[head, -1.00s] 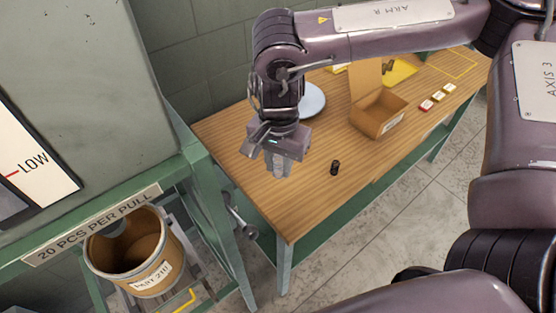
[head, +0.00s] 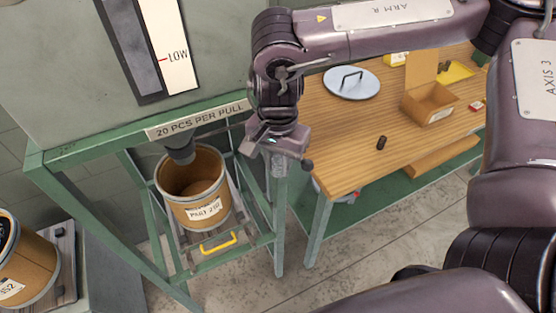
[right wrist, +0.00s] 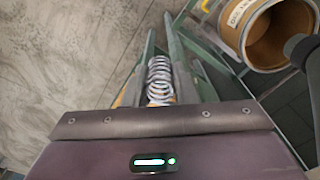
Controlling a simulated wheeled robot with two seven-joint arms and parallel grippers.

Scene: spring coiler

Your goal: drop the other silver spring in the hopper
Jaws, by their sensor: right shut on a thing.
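My right gripper (head: 279,172) is shut on a silver spring, seen as a pale coil between the two fingers in the right wrist view (right wrist: 159,80). In the head view it points down beside the right end of the green stand, off the left end of the table. The grey hopper (head: 60,75), with a gauge marked LOW, stands on that stand to the left of the gripper. Its top opening is out of the picture. My left gripper is not in view.
A cardboard drum (head: 195,195) stands under the hopper's spout, and shows in the right wrist view. Another drum (head: 25,265) is at lower left. The wooden table (head: 340,150) holds a dark small cylinder (head: 381,142), an open cardboard box (head: 428,102) and a round lid (head: 351,82).

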